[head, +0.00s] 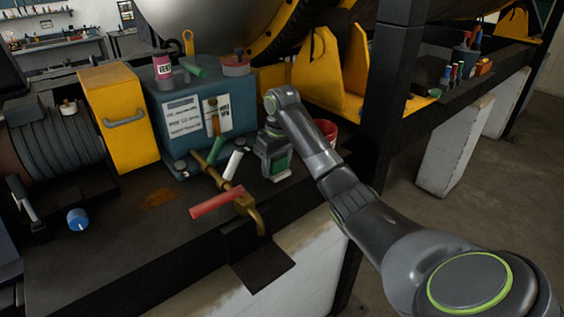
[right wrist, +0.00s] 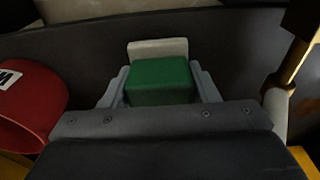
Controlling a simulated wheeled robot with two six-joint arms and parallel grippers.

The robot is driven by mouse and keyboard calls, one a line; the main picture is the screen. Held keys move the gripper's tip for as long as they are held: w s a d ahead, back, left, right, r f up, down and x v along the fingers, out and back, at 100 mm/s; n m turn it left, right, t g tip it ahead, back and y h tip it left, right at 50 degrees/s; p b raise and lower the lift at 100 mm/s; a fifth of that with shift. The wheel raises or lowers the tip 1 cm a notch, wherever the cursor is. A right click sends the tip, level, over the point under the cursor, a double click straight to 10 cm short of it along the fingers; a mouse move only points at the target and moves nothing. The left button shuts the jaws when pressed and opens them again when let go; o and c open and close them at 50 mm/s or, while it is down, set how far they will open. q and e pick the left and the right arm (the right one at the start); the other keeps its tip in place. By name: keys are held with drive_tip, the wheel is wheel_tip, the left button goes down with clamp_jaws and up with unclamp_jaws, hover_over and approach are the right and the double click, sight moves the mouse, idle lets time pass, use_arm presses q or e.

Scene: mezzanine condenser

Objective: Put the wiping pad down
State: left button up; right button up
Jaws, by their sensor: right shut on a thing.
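The wiping pad shows as a green block (right wrist: 161,82) with a pale layer (right wrist: 158,49) on its far side. In the right wrist view it sits between the two fingers of my right gripper (right wrist: 160,88), which is shut on it. In the head view my right gripper (head: 277,160) points down at the dark bench top, beside the teal box, with the green pad (head: 282,163) at its tips. The pad's pale lower part is at or just above the bench surface; I cannot tell if it touches. My left gripper is not in view.
A teal box (head: 183,121) with paper labels stands left of the gripper. A brass valve with a red handle (head: 217,202) lies in front. A white cylinder (head: 233,163) is close by. A dark post (head: 388,90) rises at right.

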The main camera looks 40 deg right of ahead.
drive_tip(key=shift+w+d+f, duration=0.1)
drive_tip(key=shift+d+f, duration=0.1)
drive_tip(key=shift+f, duration=0.25)
drive_tip(key=shift+w+d+f, duration=0.1)
drive_tip(key=shift+d+f, duration=0.05)
drive_tip(key=shift+f, duration=0.25)
drive_tip(key=shift+w+d+f, duration=0.1)
drive_tip(key=shift+d+f, duration=0.05)
drive_tip(key=shift+d, duration=0.1)
drive_tip(key=shift+s+a, duration=0.2)
drive_tip(key=shift+a, duration=0.05)
drive_tip(key=shift+s+a, duration=0.1)
drive_tip(key=shift+a, duration=0.1)
drive_tip(key=o, duration=0.9)
drive_tip(key=shift+o, duration=1.1)
drive_tip(key=shift+d, duration=0.1)
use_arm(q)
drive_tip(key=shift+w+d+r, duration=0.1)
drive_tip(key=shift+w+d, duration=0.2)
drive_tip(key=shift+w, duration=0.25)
use_arm(e)
drive_tip(key=shift+d+f, duration=0.1)
